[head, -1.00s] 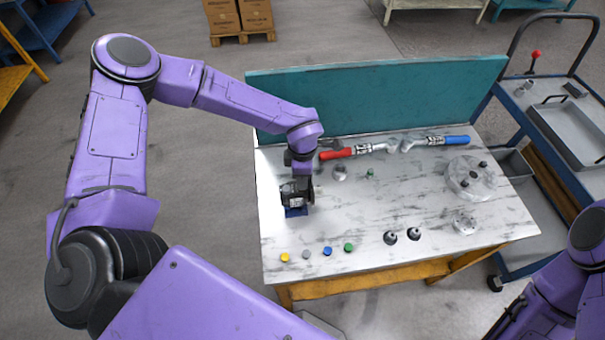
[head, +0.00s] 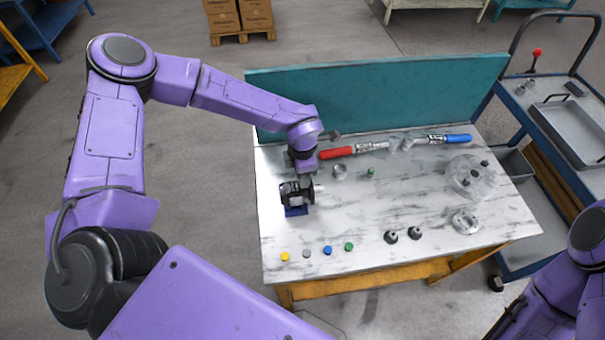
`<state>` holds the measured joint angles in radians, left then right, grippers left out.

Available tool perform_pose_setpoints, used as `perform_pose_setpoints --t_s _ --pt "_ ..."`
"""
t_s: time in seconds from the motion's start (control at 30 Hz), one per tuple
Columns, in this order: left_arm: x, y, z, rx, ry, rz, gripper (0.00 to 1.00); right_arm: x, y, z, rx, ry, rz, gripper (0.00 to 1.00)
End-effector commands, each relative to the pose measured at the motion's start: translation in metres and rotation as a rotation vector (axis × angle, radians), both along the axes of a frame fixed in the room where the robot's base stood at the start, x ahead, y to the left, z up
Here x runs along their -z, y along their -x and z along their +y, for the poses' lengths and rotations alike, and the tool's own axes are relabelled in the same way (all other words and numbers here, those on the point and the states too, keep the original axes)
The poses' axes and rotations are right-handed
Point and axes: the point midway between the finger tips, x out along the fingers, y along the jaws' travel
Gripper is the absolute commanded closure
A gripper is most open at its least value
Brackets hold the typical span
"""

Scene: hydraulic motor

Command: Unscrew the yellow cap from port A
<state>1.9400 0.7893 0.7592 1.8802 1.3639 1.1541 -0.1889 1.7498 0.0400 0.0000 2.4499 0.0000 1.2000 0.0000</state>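The dark hydraulic motor (head: 292,193) stands on a blue base (head: 296,211) at the left of the workbench, its pale shaft pointing right. My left gripper (head: 305,178) points down at the motor's top rear side. Its fingertips are too small and too hidden to show whether they are open or hold anything. I cannot make out port A or a cap on the motor. A yellow cap (head: 284,256) lies on the bench near the front left edge. My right arm shows at the lower right; its gripper is out of view.
Grey, blue (head: 327,250) and green (head: 349,246) caps lie beside the yellow one. Two dark fittings (head: 402,235), a flange (head: 465,222) and a round plate (head: 466,187) are further right. Red- and blue-handled tools (head: 337,153) lie at the back, before a teal panel (head: 390,95).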

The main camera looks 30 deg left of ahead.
Motion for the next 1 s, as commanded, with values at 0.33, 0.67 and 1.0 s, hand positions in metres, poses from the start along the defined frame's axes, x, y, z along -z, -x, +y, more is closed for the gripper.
perform_pose_setpoints --t_s 0.33,0.67,1.0 --pt "-0.005 0.000 -0.001 0.095 -0.001 0.001 0.64 -0.013 0.000 0.000 0.000 0.000 0.000 0.57" --pt "0.000 0.000 -0.001 0.265 0.000 0.000 0.64 -0.008 0.000 0.000 0.000 0.000 0.000 0.57" --pt "0.000 0.000 0.000 0.263 0.000 0.000 1.00 -0.008 0.000 0.000 0.000 0.000 0.000 0.57"
